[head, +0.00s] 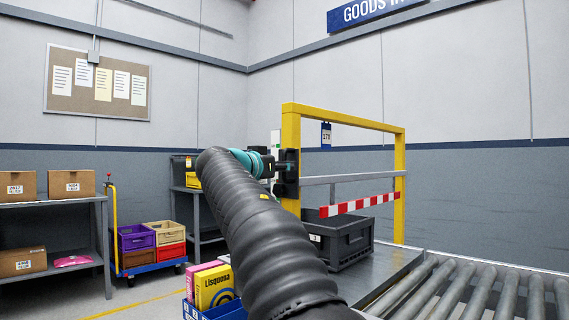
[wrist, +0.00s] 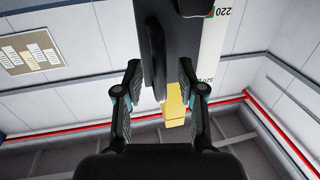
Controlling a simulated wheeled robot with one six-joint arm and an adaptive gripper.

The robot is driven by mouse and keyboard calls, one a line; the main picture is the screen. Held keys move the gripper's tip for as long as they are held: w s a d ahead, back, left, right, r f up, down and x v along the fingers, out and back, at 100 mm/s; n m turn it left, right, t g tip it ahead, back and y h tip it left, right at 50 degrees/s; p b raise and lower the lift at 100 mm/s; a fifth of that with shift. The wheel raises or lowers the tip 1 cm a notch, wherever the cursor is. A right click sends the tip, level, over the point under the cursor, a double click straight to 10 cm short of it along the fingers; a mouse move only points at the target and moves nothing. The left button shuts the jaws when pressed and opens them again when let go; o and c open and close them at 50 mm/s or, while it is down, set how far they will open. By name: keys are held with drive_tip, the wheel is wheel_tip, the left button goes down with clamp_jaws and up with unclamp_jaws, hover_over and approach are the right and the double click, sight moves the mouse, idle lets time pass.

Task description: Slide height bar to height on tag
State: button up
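The height bar (head: 362,204) is a red and white striped board under a grey rail, level across the yellow gate frame (head: 400,190). Its black slide block (head: 287,180) sits on the left post. A tag (head: 326,135) reading 170 hangs from the top beam. A white scale strip shows in the wrist view (wrist: 211,45) with 220 marks. My gripper (wrist: 160,98) is open, its fingers on either side of a dark handle (wrist: 154,60) with gaps showing. In the head view my arm partly hides the gripper at the block.
A black crate (head: 340,241) stands on the metal table under the bar, with a roller conveyor (head: 460,290) to its right. A blue bin (head: 215,310) with boxes is low in front. Shelves and a cart of crates (head: 150,240) stand left.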

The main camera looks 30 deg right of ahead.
sight(291, 185)
drive_tip(key=shift+w+d, duration=0.35)
drive_tip(key=shift+d, duration=0.25)
clamp_jaws()
wheel_tip(291, 185, down, 5)
drive_tip(key=b, duration=0.6)
drive_tip(key=shift+f, duration=0.15)
unclamp_jaws()
